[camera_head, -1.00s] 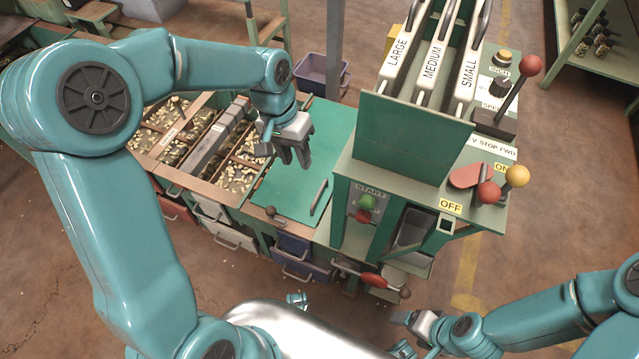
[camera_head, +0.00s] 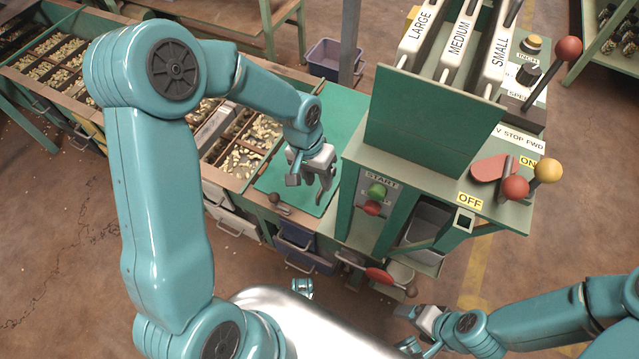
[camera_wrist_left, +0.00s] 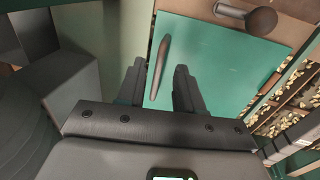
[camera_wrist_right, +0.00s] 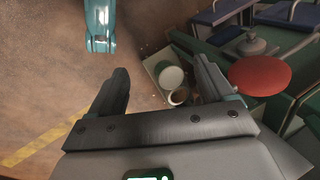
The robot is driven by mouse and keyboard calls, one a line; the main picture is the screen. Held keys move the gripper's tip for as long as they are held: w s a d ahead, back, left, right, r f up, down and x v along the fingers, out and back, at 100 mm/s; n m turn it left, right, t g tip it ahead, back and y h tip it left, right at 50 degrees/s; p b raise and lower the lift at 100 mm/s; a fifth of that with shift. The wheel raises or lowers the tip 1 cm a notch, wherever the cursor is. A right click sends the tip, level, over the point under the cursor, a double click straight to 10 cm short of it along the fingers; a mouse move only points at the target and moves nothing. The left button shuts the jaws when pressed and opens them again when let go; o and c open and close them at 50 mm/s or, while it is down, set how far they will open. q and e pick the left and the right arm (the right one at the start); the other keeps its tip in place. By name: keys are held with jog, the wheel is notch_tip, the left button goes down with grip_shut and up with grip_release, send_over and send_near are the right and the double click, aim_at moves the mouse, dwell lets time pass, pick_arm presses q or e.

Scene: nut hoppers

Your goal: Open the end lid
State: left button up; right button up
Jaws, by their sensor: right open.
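The end lid (camera_head: 343,115) is a flat green panel at the end of the nut bins, lying closed. It fills the upper middle of the left wrist view (camera_wrist_left: 215,60). Its dark bar handle (camera_wrist_left: 160,62) lies between the open fingers of my left gripper (camera_head: 314,187), nearer the left finger in that view. Contact with the handle is not clear. A dark round knob on a short arm (camera_wrist_left: 262,20) sits at the lid's edge, also seen in the head view (camera_head: 276,199). My right gripper (camera_head: 408,328) is open and empty, low at the right.
The hopper machine (camera_head: 420,125), with its levers and START and OFF labels, stands right of the lid. Nut bins (camera_head: 235,150) lie to the left. Blue drawers (camera_head: 300,255) are below. A red disc (camera_wrist_right: 260,76) is right of my right gripper. A purple bin (camera_head: 335,60) stands behind.

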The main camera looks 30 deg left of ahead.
pick_arm(q)
jog(key=shift+d+f, duration=0.2)
jog(key=shift+f, duration=0.8)
grip_shut()
jog(key=shift+w, duration=0.1)
dwell(0.7)
